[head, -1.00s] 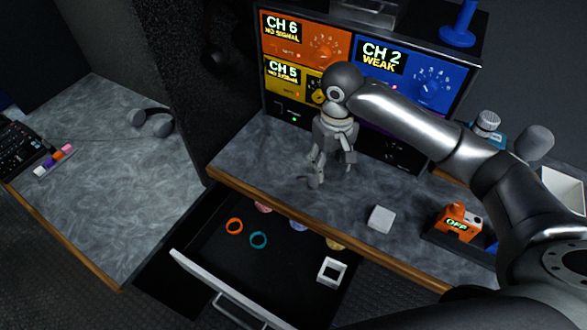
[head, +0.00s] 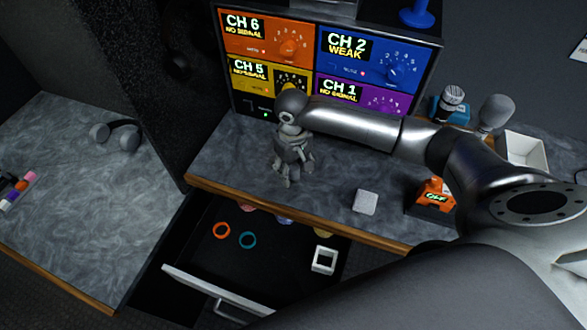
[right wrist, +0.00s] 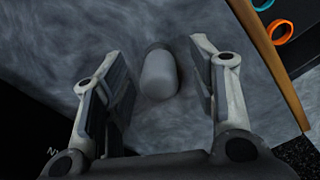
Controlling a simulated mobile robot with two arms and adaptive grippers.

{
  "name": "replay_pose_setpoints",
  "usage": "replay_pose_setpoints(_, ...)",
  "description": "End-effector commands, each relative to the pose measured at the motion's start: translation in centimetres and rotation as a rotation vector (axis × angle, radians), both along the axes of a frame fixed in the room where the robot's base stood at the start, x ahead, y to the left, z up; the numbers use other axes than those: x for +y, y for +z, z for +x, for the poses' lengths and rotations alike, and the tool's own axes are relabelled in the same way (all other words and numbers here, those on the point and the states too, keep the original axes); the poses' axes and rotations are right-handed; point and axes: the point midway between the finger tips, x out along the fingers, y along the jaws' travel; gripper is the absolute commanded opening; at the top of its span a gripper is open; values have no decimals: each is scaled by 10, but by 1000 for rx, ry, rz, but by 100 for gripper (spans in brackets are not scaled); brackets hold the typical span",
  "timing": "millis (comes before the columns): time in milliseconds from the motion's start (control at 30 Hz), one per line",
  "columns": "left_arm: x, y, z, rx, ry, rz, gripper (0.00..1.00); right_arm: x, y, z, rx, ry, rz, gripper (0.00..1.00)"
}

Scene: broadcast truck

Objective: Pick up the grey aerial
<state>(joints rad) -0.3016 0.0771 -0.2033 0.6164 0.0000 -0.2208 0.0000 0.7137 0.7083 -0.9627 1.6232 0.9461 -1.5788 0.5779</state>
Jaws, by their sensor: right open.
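A grey rounded piece (right wrist: 160,73), which looks like the grey aerial, lies on the marbled counter in the right wrist view. It is between the two spread fingers of my right gripper (right wrist: 156,90), with a gap on each side. In the head view my right gripper (head: 288,180) points down low over the counter, in front of the channel rack. There the gripper hides most or all of the grey piece. My left gripper is not in view.
The channel rack (head: 325,50) stands close behind the gripper. An open drawer (head: 215,290) with rings and a white square frame (head: 324,260) lies below the counter's front edge. A pale block (head: 365,202) and an orange device (head: 434,196) are to the right.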

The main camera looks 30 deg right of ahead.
Motion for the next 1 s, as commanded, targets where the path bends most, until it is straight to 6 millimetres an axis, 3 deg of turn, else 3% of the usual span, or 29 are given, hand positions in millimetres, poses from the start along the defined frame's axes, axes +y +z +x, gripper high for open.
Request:
replay_pose_setpoints(133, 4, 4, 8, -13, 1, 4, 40, 0, -13, -1, 1, 0, 0, 53)
replay_pose_setpoints(367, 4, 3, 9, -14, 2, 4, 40, 0, -15, 0, 0, 1, 0, 53)
replay_pose_setpoints(700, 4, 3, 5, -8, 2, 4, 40, 0, -14, -1, 0, 1, 0, 10)
replay_pose_setpoints(1000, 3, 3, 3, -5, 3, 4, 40, 0, -13, 0, 0, 1, -1, 10)
